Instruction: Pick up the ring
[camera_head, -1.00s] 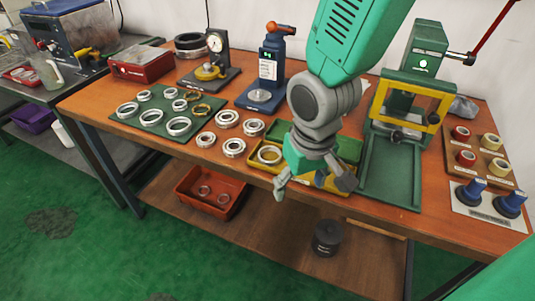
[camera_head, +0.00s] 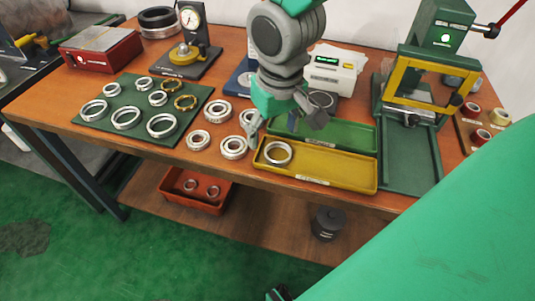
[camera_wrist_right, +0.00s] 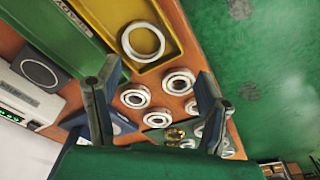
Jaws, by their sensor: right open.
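A silver ring (camera_head: 277,153) lies in the left end of the yellow tray (camera_head: 335,172); the ring also shows in the wrist view (camera_wrist_right: 143,42). Thick bearing rings lie on the table left of the tray, among them a front one (camera_head: 233,147), a left one (camera_head: 198,140) and a back one (camera_head: 217,111). Another bearing (camera_head: 247,119) is partly hidden by my gripper. My right gripper (camera_head: 285,130) is open and empty, above the trays and bearings. In the wrist view its spread fingers (camera_wrist_right: 156,100) frame several bearings. My left gripper does not show.
A green mat (camera_head: 100,120) with several thin rings lies at left. A green tray (camera_head: 340,134) is behind the yellow one. A green press (camera_head: 410,150) stands right, a dial gauge stand (camera_head: 190,55) at back left. A red bin (camera_head: 196,190) sits on the lower shelf.

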